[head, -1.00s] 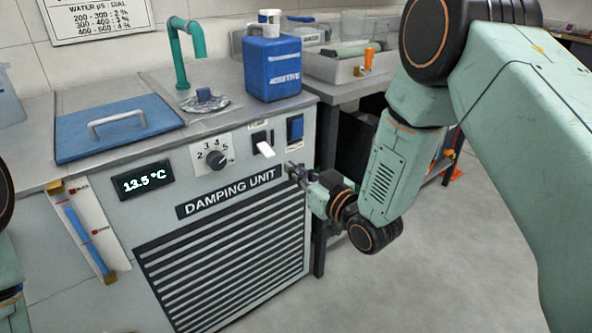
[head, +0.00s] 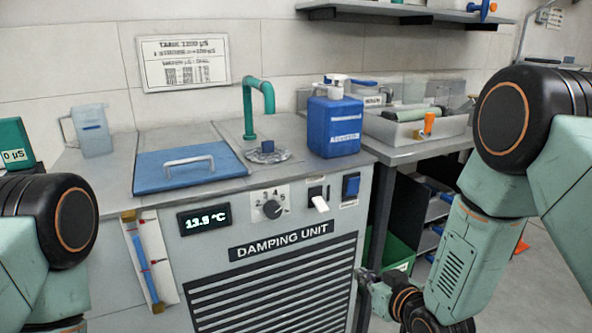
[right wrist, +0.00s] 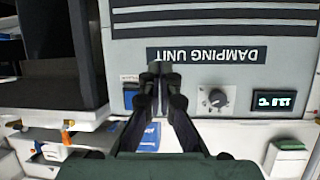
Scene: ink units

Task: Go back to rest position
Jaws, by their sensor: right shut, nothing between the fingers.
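My right gripper (head: 366,284) is at the right front edge of the damping unit (head: 215,277), low and to the right of its name label. In the right wrist view its fingers (right wrist: 161,72) are together and empty, pointing at the unit's front, which shows upside down. I cannot tell the exact gap to the panel; the gripper holds nothing. My left arm shows only as joint and link parts at the left edge; its gripper is out of view.
The unit's front has a display (head: 204,219) reading about 13.5 °C, a dial (head: 272,209), a white lever switch (head: 320,203) and a blue switch (head: 351,186). On top are a blue lid (head: 190,179) and a blue additive jug (head: 334,126). A side bench stands right; floor shows beyond.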

